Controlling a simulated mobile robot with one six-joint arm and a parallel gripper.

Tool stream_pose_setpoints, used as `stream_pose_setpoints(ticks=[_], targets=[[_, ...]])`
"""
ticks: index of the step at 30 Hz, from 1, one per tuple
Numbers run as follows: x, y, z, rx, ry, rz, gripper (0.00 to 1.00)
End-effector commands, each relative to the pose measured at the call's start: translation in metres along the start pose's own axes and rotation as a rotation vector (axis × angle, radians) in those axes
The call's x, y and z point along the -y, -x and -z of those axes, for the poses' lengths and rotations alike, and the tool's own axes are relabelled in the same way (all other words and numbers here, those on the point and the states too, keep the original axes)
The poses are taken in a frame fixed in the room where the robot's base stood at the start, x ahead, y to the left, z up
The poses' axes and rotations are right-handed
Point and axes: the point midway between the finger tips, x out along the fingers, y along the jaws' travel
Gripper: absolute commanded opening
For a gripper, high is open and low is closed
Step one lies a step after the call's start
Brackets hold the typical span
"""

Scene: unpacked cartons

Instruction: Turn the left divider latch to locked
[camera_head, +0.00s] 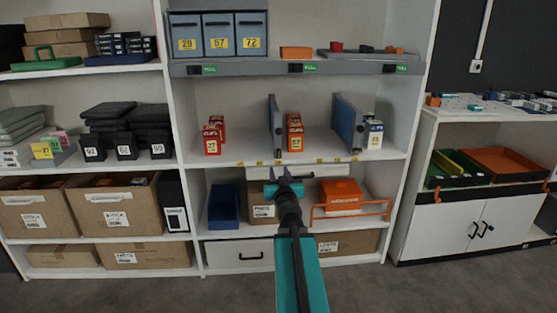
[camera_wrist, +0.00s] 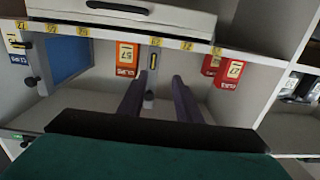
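The left divider (camera_head: 273,125) is a blue-grey panel standing on the middle shelf, left of the orange box. In the wrist view, which is upside down, its narrow grey front edge (camera_wrist: 150,80) appears between my fingers. A small yellow upright piece (camera_wrist: 153,61) and a dark round knob (camera_wrist: 150,97) show along it; I cannot tell which is the latch or how it is set. My gripper (camera_head: 282,173) is open and empty, just below the shelf's front edge in the head view. Its two purple fingers (camera_wrist: 158,78) are apart, with no visible contact.
Orange boxes (camera_head: 295,133) stand right of the left divider, and red boxes (camera_head: 214,135) stand left of it. The right divider (camera_head: 348,124) stands farther right beside white-blue boxes (camera_head: 374,134). Below are a blue bin (camera_head: 223,206) and an orange case (camera_head: 342,196).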

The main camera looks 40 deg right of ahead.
Motion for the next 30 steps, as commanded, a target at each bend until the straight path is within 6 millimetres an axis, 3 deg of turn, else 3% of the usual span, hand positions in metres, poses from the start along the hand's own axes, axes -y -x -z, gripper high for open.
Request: stream_pose_setpoints(ticks=[4, 17, 30], targets=[[-0.013, 0.001, 0.008, -0.014, 0.000, -0.027, 0.31], [-0.013, -0.002, 0.008, -0.013, 0.000, -0.027, 0.31], [-0.014, -0.029, 0.008, -0.013, -0.001, -0.027, 0.31]])
